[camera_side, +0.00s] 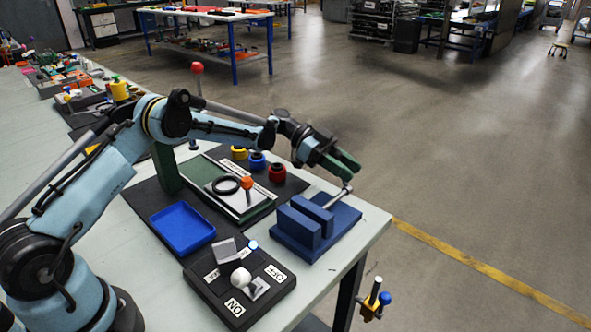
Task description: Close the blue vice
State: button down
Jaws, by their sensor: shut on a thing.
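The blue vice (318,238) sits on the right part of the table, near the edge. Its two upright blue blocks stand parallel with a narrow gap between them. A grey metal handle (338,196) sticks up from its far right side. My gripper (350,172), with dark green fingers, is above and behind the vice, at the top end of the handle. It is shut on the handle, though the contact itself is small and partly hidden by the fingers.
A blue tray (183,229) lies left of the vice. A black panel (212,291) with white labels and a white ball is in front. A green-and-grey fixture (240,196) with a black ring and orange knob stands behind the tray. Yellow, blue and red pots (277,172) stand behind.

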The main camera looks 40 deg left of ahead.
jog(key=shift+w+a+h, duration=0.1)
jog(key=shift+a+h, duration=0.2)
jog(key=shift+h, duration=0.1)
jog(key=c, duration=0.8)
grip_release()
jog(key=r, duration=0.4)
jog(key=shift+s+d+r, duration=0.25)
jog(key=shift+s+d, duration=0.05)
jog(key=shift+d, duration=0.05)
jog(key=s+d+r, duration=0.2)
jog(key=d, duration=0.1)
jog(key=s+d+r, duration=0.4)
jog(key=d, duration=0.1)
jog(key=shift+s+d+r, duration=0.25)
jog(key=shift+s+d, duration=0.05)
jog(key=shift+s, duration=0.1)
